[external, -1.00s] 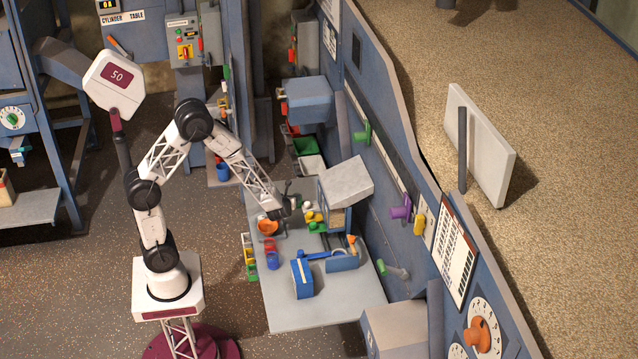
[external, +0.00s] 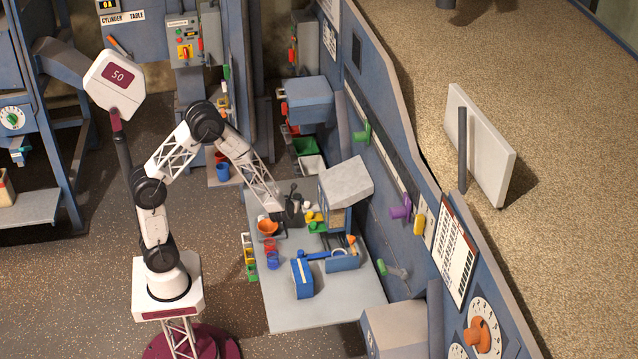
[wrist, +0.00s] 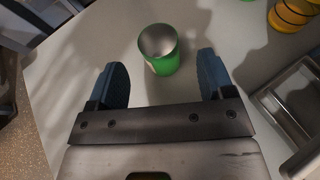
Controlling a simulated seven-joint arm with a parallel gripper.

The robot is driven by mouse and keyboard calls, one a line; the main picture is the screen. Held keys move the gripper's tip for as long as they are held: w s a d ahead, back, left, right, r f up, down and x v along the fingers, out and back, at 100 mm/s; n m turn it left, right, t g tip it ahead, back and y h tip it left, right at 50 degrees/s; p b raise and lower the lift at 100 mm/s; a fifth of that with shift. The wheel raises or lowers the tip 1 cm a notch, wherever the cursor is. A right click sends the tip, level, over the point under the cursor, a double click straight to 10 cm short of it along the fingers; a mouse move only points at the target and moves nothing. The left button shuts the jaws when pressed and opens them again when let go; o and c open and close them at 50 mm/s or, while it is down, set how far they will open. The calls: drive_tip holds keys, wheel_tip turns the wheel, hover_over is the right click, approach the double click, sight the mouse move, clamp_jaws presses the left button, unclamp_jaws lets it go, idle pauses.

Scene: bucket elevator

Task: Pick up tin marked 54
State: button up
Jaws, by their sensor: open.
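A green tin (wrist: 163,66) with a bare metal inside stands upright on the grey table, seen from above in the wrist view. A pale label edge shows on its left side, but I cannot read any number. My gripper (wrist: 165,82) is open and empty, with its two blue-grey fingertips apart on either side, and the tin lies ahead of the gap between them. In the external view my gripper (external: 292,214) hangs low over the far part of the table (external: 312,314), and I cannot pick out this tin there.
Yellow tins (wrist: 290,14) stand at the upper right in the wrist view, with a grey tray (wrist: 262,98) at the right. In the external view, a grey-topped box (external: 346,182) stands right of my gripper, an orange bowl (external: 267,227) left.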

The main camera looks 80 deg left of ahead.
sight(297, 197)
drive_tip(key=shift+w+a+f, duration=0.1)
drive_tip(key=shift+a, duration=0.1)
drive_tip(key=shift+a, duration=0.1)
drive_tip(key=shift+x, duration=2.5)
drive_tip(key=shift+c, duration=0.2)
drive_tip(key=c, duration=0.9)
